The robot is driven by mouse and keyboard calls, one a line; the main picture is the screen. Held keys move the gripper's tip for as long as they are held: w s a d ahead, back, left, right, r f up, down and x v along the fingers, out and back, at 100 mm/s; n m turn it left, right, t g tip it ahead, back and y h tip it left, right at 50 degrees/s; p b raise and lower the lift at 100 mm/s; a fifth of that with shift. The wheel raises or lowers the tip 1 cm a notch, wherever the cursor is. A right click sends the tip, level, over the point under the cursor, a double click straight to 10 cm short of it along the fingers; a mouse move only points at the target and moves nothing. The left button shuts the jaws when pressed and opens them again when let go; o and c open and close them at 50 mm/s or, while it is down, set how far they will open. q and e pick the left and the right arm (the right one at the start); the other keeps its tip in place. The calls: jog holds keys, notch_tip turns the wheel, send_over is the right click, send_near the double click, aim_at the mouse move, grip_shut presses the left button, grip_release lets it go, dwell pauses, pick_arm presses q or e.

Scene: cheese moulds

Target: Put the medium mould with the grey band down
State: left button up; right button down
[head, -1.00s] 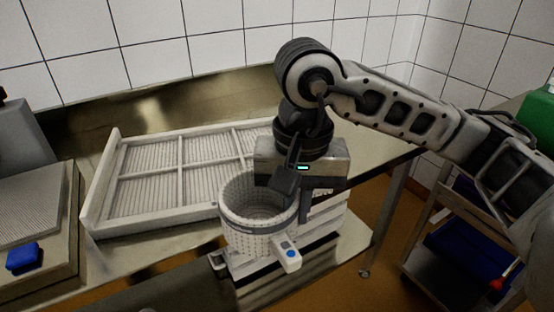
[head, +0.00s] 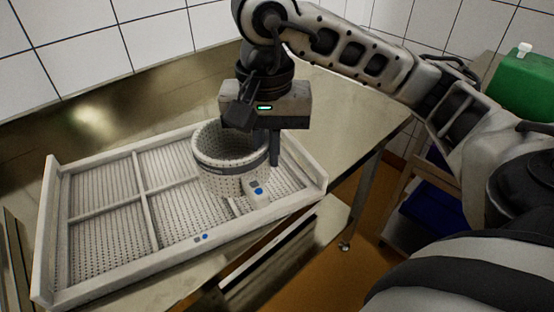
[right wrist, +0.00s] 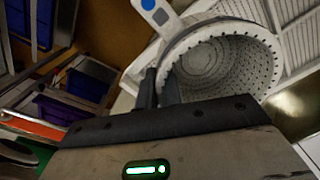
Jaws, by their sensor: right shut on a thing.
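The medium mould (head: 222,180) is a white perforated cup with a grey band around it and a tab bearing a blue dot at its front. My right gripper (head: 258,136) is shut on its rim at the right side. The mould is upright over the right part of the white-framed tray (head: 150,222); I cannot tell whether its base touches the tray floor. In the right wrist view the mould's open, empty inside (right wrist: 215,62) faces the camera beside the gripper fingers (right wrist: 158,88). My left gripper is not in view.
The tray's dividers make compartments; those on the left are empty. The steel table (head: 340,110) is bare behind and right of the tray. A green container (head: 525,85) and a blue crate (head: 435,208) stand at the right. A tiled wall closes the back.

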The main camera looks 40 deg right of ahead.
jog(key=w+d+f, duration=0.1)
jog(key=d+f, duration=0.1)
jog(key=w+d+f+b, duration=0.1)
jog(key=w+d+f, duration=0.1)
jog(key=d, duration=0.1)
jog(key=w+d+f, duration=0.1)
jog(key=d+f, duration=0.1)
jog(key=f, duration=0.1)
jog(key=shift+w+d+f+b, duration=0.1)
jog(key=shift+w+d+b, duration=0.1)
jog(key=shift+b, duration=0.1)
jog(key=f, duration=0.3)
jog(key=shift+w+d+f+p, duration=0.1)
jog(key=shift+d+p, duration=0.1)
jog(key=shift+p, duration=0.15)
jog(key=shift+f, duration=0.2)
jog(key=shift+f+b, duration=0.25)
jog(key=shift+b, duration=0.05)
jog(key=c, duration=1.6)
grip_release()
jog(key=shift+o, duration=0.2)
jog(key=shift+r+p, duration=0.4)
pick_arm(q)
jog(key=shift+p, duration=0.7)
pick_arm(e)
notch_tip(320, 180, up, 12)
jog(key=shift+f, duration=0.15)
